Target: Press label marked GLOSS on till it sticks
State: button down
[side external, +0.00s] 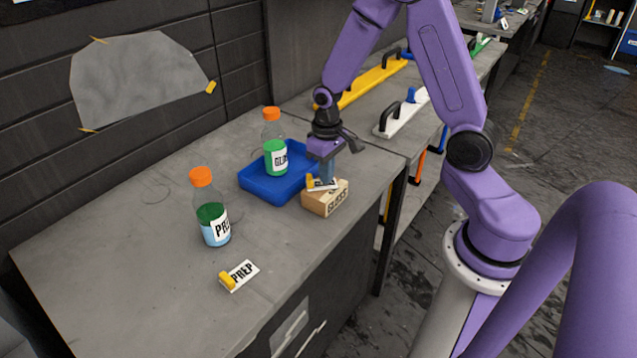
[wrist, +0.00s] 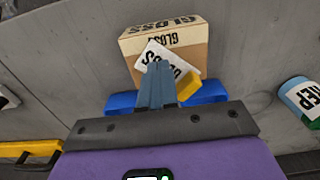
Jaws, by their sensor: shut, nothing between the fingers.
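A tan block marked GLOSS (side external: 327,199) stands on the bench at the front right corner of the blue tray. A white label with a yellow tab (side external: 311,181) lies on top of the block, at an angle to it. In the wrist view the label (wrist: 157,52) shows part of its lettering, the rest hidden behind my fingers, and the block (wrist: 190,35) reads GLOSS. My gripper (side external: 327,180) points down with its fingers shut and empty, the tips at the label. I cannot tell how firmly they touch it.
A blue tray (side external: 259,190) holds a green bottle with an orange cap (side external: 275,158). A bottle marked PREP (side external: 212,222) stands to the left. A PREP label with a yellow tab (side external: 240,275) lies on the bench at the front. The bench's left part is clear.

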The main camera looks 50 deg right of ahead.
jog(key=shift+r, duration=3.1)
jog(key=s+a+r+n, duration=0.4)
jog(key=s+a+n, duration=0.2)
jog(key=s+a, duration=0.35)
jog(key=s+a+r+n, duration=0.1)
jog(key=s+r+n, duration=0.2)
jog(key=s, duration=1)
jog(key=shift+s+a+n, duration=0.15)
jog(key=shift+a+n, duration=0.2)
jog(key=shift+n, duration=1.45)
